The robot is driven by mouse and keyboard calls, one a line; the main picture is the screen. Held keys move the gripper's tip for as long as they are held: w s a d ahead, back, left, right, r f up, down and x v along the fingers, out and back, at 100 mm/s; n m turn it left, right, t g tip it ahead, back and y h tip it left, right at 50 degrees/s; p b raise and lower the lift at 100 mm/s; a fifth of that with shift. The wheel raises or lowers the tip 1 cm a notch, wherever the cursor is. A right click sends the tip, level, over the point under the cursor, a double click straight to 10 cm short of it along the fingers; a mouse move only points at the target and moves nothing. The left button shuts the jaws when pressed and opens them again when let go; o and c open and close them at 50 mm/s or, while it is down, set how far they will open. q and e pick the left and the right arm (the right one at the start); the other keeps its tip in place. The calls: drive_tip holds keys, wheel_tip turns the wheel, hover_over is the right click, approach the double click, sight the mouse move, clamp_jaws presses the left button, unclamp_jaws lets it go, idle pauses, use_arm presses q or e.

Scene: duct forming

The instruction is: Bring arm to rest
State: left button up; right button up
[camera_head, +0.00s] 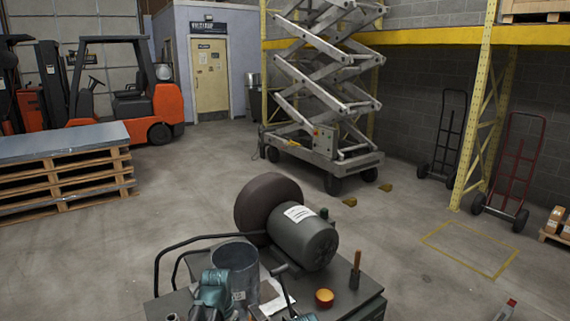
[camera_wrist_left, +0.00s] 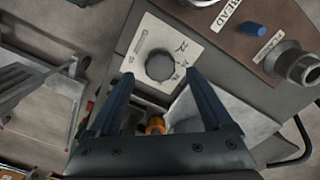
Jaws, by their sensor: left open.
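My left gripper (camera_wrist_left: 160,73) shows in the left wrist view with two dark blue fingers spread apart. Nothing is held between them. A dark round knob on a cream panel (camera_wrist_left: 160,66) appears beyond the fingertips; I cannot tell the distance. A small orange item (camera_wrist_left: 155,124) shows lower between the fingers. In the head view, teal arm parts of mine are at the bottom, overlapping the front of a grey metal cylinder (camera_head: 236,262); no gripper can be clearly made out there. My right gripper is not clearly visible.
The bench carries a dark motor-like machine (camera_head: 304,241) with a large disc, an orange cup (camera_head: 324,297) and a wooden-handled tool (camera_head: 356,268). A brown labelled board (camera_wrist_left: 240,40) holds a blue cap (camera_wrist_left: 253,29) and metal fitting (camera_wrist_left: 298,66). Open floor lies beyond.

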use_arm(q)
wheel_tip(320, 180, up, 11)
drive_tip(key=p, duration=1)
wheel_tip(320, 180, down, 15)
drive_tip(key=b, duration=1.4)
drive_tip(key=shift+r+b, duration=0.2)
drive_tip(key=shift+b, duration=0.15)
drive_tip(key=shift+r+n, duration=0.15)
drive_tip(key=shift+n, duration=1.05)
drive_tip(key=n, duration=0.5)
